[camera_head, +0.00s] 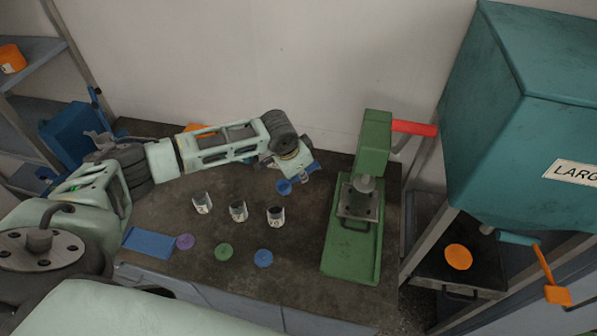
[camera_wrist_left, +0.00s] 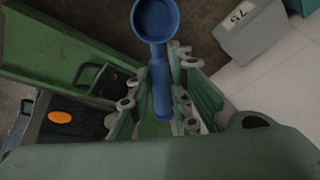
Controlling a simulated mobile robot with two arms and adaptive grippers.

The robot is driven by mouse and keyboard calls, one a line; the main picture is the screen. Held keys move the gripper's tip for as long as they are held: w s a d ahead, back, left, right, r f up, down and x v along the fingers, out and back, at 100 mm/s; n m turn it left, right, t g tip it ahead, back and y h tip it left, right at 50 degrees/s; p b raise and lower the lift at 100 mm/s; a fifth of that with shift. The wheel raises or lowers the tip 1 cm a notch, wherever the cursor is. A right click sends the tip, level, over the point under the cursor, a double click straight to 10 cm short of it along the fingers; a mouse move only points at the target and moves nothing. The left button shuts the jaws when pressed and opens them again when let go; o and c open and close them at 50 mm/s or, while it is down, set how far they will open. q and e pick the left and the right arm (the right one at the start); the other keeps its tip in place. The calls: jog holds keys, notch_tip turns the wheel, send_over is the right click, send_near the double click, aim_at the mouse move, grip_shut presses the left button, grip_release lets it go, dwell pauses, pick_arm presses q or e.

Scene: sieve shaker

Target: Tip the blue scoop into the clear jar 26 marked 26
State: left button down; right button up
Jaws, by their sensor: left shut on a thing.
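The blue scoop (camera_head: 285,187) hangs from my left gripper (camera_head: 295,170), above the bench and behind the rightmost jar. In the left wrist view, my left gripper (camera_wrist_left: 162,112) is shut on the handle of the scoop (camera_wrist_left: 156,20), whose round bowl points away from the fingers. Three small clear jars with white labels stand in a row: a left jar (camera_head: 202,203), a middle jar (camera_head: 238,211) and a right jar (camera_head: 275,216). Their marks are too small to read surely, so I cannot tell which is jar 26. The scoop is apart from the jars. My right gripper is out of view.
A green press (camera_head: 372,150) with a red handle (camera_head: 414,128) stands right of the jars. Purple (camera_head: 185,242), green (camera_head: 224,251) and blue (camera_head: 263,258) discs and a blue mat (camera_head: 149,242) lie in front. A large teal machine (camera_head: 530,110) is at right.

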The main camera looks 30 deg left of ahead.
pick_arm(q)
jog(key=shift+w+d+f+g+y, duration=0.15)
jog(key=shift+g+y, duration=0.2)
jog(key=shift+g, duration=0.2)
jog(key=shift+w+d+f+g+y, duration=0.15)
jog(key=shift+g+y, duration=0.2)
jog(key=shift+g, duration=0.2)
jog(key=shift+f+g+y, duration=0.3)
jog(key=shift+f+g, duration=0.05)
jog(key=shift+g, duration=0.15)
jog(key=shift+s+a, duration=0.1)
jog(key=shift+a, duration=0.05)
